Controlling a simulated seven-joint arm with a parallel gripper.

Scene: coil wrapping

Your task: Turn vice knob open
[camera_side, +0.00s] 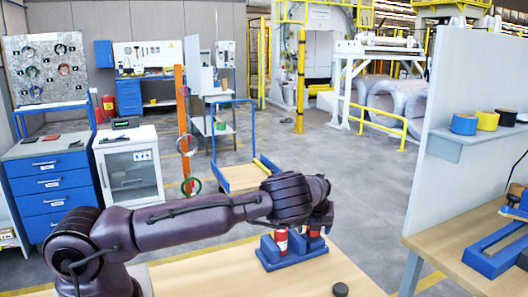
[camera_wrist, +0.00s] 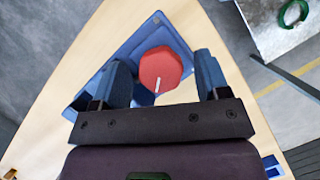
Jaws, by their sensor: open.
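The blue vice (camera_side: 288,258) stands on the wooden table, with red parts (camera_side: 281,238) showing on it below my gripper. In the wrist view its blue base (camera_wrist: 88,99) lies under a red, many-sided knob (camera_wrist: 162,62) with a small white mark on it. My gripper (camera_wrist: 163,70) is open, with one blue finger on each side of the knob and a visible gap to each. In the side view my gripper (camera_side: 320,218) is over the vice, and its fingers are partly hidden. Whether the fingers are level with the knob is unclear.
A small dark disc (camera_side: 340,289) lies on the light wooden table (camera_side: 215,275) near the front edge. A grey partition (camera_side: 440,150) and a second table (camera_side: 430,252) with a blue fixture stand at the right. The table left of the vice looks bare.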

